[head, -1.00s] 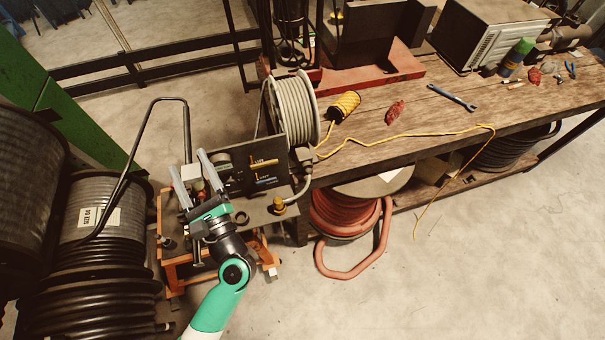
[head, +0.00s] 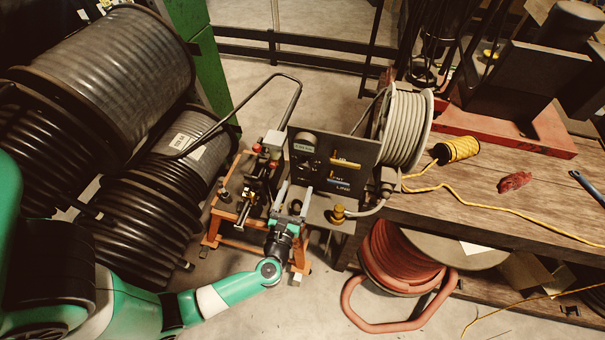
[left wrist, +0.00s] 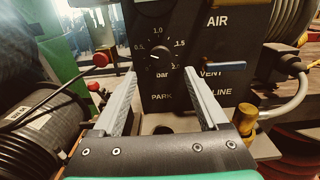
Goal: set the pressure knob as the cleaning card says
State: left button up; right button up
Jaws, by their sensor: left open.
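The pressure knob (left wrist: 160,56) is a dark round knob on the black control panel (head: 335,160). In the left wrist view its dial is marked 0.5, 1.0, 1.5, 2.0 and bar, with PARK below left. I cannot clearly tell where its pointer stands. My left gripper (head: 294,190) is open and empty in front of the panel; it also shows in the left wrist view (left wrist: 160,76). Its fingertips lie to either side of the knob in that view, slightly below it, with no visible contact. I cannot make out a cleaning card. My right gripper is not in view.
A blue lever (left wrist: 222,66) sits right of the dial, among AIR, VENT and LINE labels. A brass fitting (head: 338,213) stands in front of the panel. A grey hose reel (head: 402,130) is behind right, and black hose rolls (head: 110,80) are at left.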

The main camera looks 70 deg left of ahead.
aim_at(304, 170)
pick_arm(q)
jog(key=x, duration=0.6)
jog(key=shift+w+a, duration=0.3)
jog(key=shift+c, duration=0.2)
grip_shut()
